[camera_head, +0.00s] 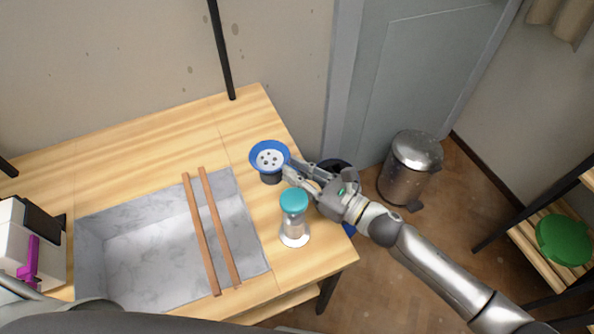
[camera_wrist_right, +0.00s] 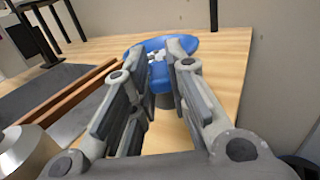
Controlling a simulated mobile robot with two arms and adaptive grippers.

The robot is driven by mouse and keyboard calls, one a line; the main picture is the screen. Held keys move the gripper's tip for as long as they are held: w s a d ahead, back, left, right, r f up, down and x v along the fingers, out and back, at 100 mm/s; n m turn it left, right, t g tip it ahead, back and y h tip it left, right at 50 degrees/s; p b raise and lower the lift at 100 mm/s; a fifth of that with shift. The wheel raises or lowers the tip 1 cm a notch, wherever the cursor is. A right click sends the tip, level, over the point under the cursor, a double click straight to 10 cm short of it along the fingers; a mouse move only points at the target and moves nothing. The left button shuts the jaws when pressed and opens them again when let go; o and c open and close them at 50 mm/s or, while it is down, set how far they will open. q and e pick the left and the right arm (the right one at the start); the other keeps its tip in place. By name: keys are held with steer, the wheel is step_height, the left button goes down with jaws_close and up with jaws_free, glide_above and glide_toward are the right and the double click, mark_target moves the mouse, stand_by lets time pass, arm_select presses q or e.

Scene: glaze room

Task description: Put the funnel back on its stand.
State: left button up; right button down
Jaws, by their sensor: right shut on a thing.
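The blue funnel (camera_head: 256,154), with a white perforated disc inside, is near the right end of the wooden table. It also shows in the right wrist view (camera_wrist_right: 207,43), ahead of the fingers. A dark grey piece (camera_head: 271,178) is directly under it; I cannot tell whether this is the stand or the funnel's own neck, nor whether the funnel is seated. My right gripper (camera_head: 288,168) comes in from the right and is shut on the funnel's near right rim. Its fingertips (camera_wrist_right: 168,50) overlap the rim in the wrist view. My left gripper is not in view.
A metal bin (camera_head: 408,170) is on the floor.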

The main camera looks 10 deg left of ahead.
stand_by(0.3)
steer(key=c, duration=1.3)
jaws_free()
steer(key=shift+c, duration=0.2)
steer(key=v, duration=1.2)
